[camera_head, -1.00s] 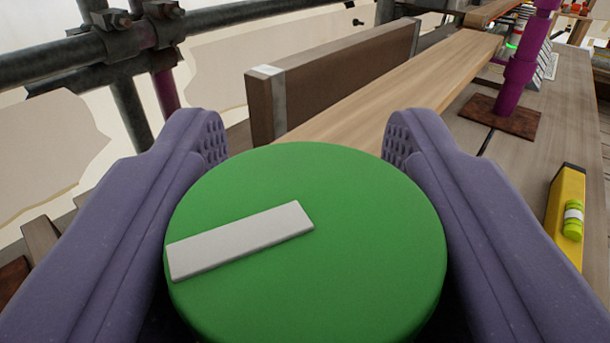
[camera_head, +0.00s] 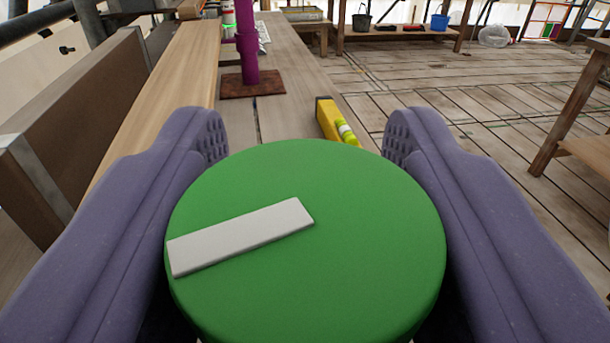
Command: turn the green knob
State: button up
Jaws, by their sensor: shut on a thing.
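The green knob (camera_head: 340,230) is a large round disc that fills the lower middle of the view. A white bar mark (camera_head: 240,237) on its face runs from the left rim up to near the centre. My gripper (camera_head: 305,145) has one purple finger on each side of the knob and is shut on it. The fingers' lower inner faces meet the knob's left and right sides. The knob's underside and whatever it is mounted on are hidden.
A yellow spirit level (camera_head: 328,118) lies on the bench just beyond the knob. A purple post (camera_head: 247,55) stands on a rusty plate (camera_head: 252,84). Wooden boards (camera_head: 170,90) run along the left. Open plank floor (camera_head: 470,95) lies to the right.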

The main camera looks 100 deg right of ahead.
jog(key=shift+s+r+m+g+y+p, duration=0.15)
jog(key=shift+m+g+y+p, duration=0.3)
jog(key=shift+m+g, duration=0.7)
jog(key=shift+g, duration=0.35)
jog(key=o, duration=1)
jog(key=shift+d, duration=0.1)
jog(key=shift+c, duration=0.2)
